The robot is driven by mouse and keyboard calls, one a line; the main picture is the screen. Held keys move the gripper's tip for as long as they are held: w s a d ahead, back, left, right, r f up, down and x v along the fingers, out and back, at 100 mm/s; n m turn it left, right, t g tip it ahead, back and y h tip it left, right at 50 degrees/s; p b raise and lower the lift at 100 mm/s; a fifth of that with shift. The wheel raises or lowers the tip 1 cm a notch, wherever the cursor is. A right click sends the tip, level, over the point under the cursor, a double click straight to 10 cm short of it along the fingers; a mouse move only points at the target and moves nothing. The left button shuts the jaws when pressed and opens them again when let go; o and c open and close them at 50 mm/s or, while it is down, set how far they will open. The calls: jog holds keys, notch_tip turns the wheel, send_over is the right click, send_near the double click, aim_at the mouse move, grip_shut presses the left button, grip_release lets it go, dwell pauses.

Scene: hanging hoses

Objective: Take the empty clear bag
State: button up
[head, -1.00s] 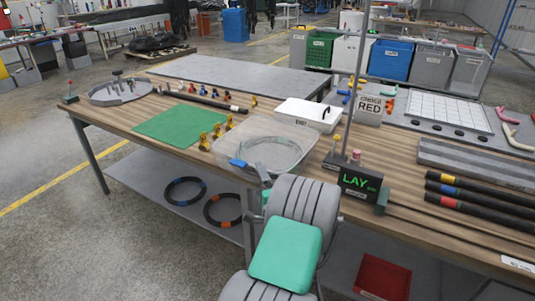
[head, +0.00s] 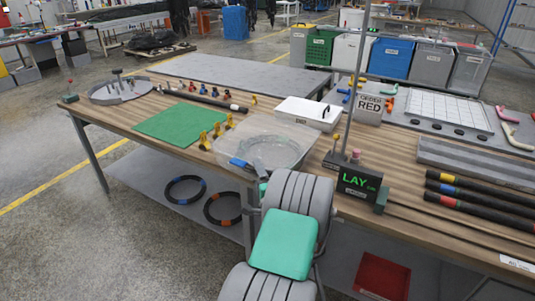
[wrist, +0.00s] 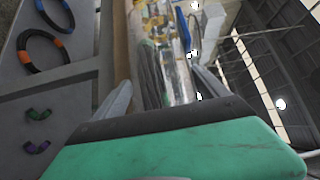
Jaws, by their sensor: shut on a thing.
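A clear, see-through bag or tub (head: 292,132) lies on the wooden bench in front of the white box, with a pale grey coil (head: 268,150) showing in or through it. A blue piece (head: 238,163) sits at its near left edge. My gripper (wrist: 168,92) shows in the wrist view with its two grey fingers on either side of clear, shiny material (wrist: 178,75). It is shut on that material, which looks like the clear bag. In the head view my own arm hides most of the fingers, at the bench's front edge.
A green mat (head: 170,122) and several yellow fittings (head: 217,133) lie left of it. The LAY display (head: 358,184) and its post stand close on the right. A white box (head: 307,113) is behind. Black hose rings (head: 186,189) lie on the lower shelf.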

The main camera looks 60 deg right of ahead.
jog(key=shift+r, duration=0.15)
jog(key=shift+c, duration=1.2)
jog(key=shift+d+r, duration=0.1)
jog(key=shift+r, duration=0.1)
jog(key=shift+r, duration=0.1)
